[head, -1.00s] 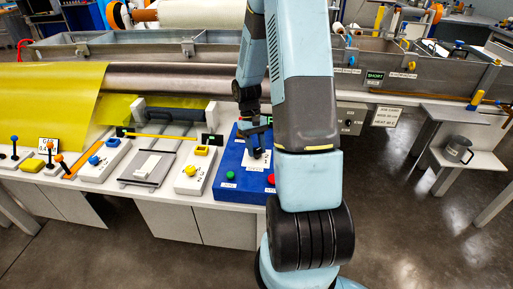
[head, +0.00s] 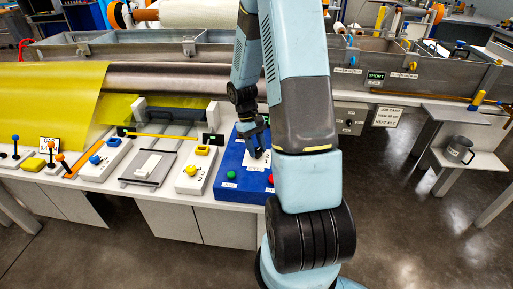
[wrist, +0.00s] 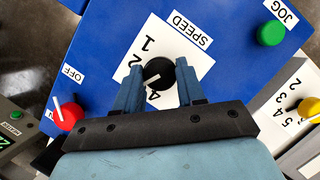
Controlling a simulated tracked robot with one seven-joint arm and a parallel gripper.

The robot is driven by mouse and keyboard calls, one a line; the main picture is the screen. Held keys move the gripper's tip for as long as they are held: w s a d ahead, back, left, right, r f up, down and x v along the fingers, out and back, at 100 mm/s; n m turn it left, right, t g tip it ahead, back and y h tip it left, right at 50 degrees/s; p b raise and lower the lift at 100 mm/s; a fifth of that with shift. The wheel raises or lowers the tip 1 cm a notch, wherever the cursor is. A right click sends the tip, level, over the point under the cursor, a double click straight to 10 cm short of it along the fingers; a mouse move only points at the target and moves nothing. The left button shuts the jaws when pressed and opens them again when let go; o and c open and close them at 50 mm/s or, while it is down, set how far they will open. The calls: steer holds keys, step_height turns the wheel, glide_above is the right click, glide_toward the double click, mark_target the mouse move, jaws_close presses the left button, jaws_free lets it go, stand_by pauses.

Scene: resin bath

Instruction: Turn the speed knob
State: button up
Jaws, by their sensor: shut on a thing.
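The speed knob (wrist: 158,73) is black with a white pointer line, on a white plate marked SPEED (wrist: 185,32) on the blue panel (wrist: 105,50). Its pointer aims to the lower left in the wrist view, between the 2 and the 4. My gripper (wrist: 157,80) is shut on the knob, one finger on each side. The left finger covers part of the scale. In the head view my gripper (head: 256,143) reaches down onto the blue box (head: 232,188), and my arm hides part of its top.
A green JOG button (wrist: 271,33) and a red OFF control (wrist: 68,115) flank the plate. A white box with a yellow knob (wrist: 308,108) stands beside the panel. In the head view, the steel trough (head: 210,47) runs behind, and a grey jug (head: 459,150) stands on a right-hand shelf.

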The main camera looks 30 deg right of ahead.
steer(key=o, duration=1)
steer(key=shift+o, duration=0.2)
steer(key=v, duration=1.3)
steer(key=shift+w+r, duration=0.15)
steer(key=shift+r, duration=0.2)
steer(key=s+a+r+t, duration=0.2)
steer(key=s+a+r, duration=0.2)
steer(key=r, duration=0.3)
steer(key=s+a+r+t, duration=0.3)
steer(key=s+r, duration=0.1)
steer(key=r, duration=0.3)
steer(key=s+a+r+t, duration=0.2)
steer(key=s+a+r, duration=0.1)
steer(key=s, duration=0.4)
steer(key=s+a+r+m+t, duration=0.1)
steer(key=s+a+r+t, duration=0.2)
steer(key=s, duration=0.5)
steer(key=shift+r+y, duration=0.3)
steer(key=shift+r, duration=0.25)
